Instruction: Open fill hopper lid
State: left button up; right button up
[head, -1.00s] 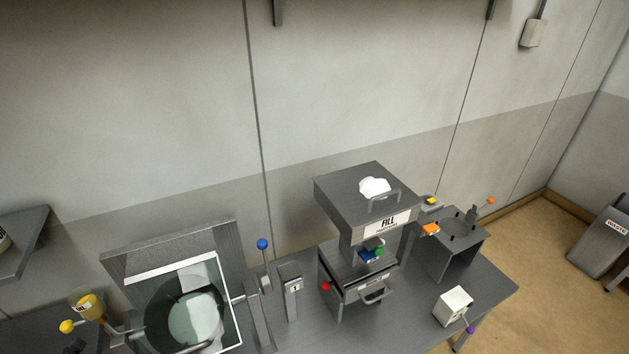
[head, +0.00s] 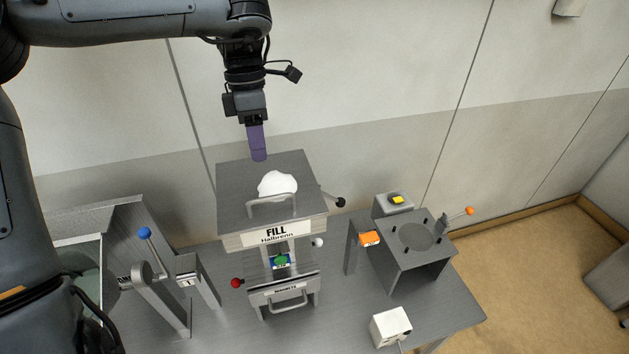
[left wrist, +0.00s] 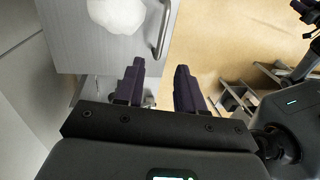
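The fill hopper is a grey metal box with a "FILL" label (head: 268,235) on its front. Its flat lid (head: 237,182) is down, with a bar handle (head: 272,201) near the front edge and a white lump (head: 277,185) on top. The lid (left wrist: 75,45), handle and white lump also show in the left wrist view. My left gripper (head: 258,158) hangs with purple fingers at the lid's back edge in the head view; contact cannot be told. In the left wrist view its fingers (left wrist: 158,70) are apart with nothing between them.
A drawer (head: 287,300) with a handle and a red knob (head: 236,283) sit below the hopper. A blue-knobbed lever (head: 145,233) stands left. A grey stand (head: 415,265) with an orange-knobbed lever is right. A white box (head: 390,326) is at front right.

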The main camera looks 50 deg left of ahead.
aim_at(268, 197)
pick_arm(q)
jog(key=f, duration=0.3)
jog(key=d+f, duration=0.1)
jog(key=f, duration=0.2)
jog(key=d+f, duration=0.1)
jog(key=f, duration=0.3)
jog(key=shift+s+d+f, duration=0.1)
jog(key=shift+s+d, duration=0.05)
jog(key=shift+s, duration=0.15)
jog(key=shift+c, duration=0.5)
grip_shut()
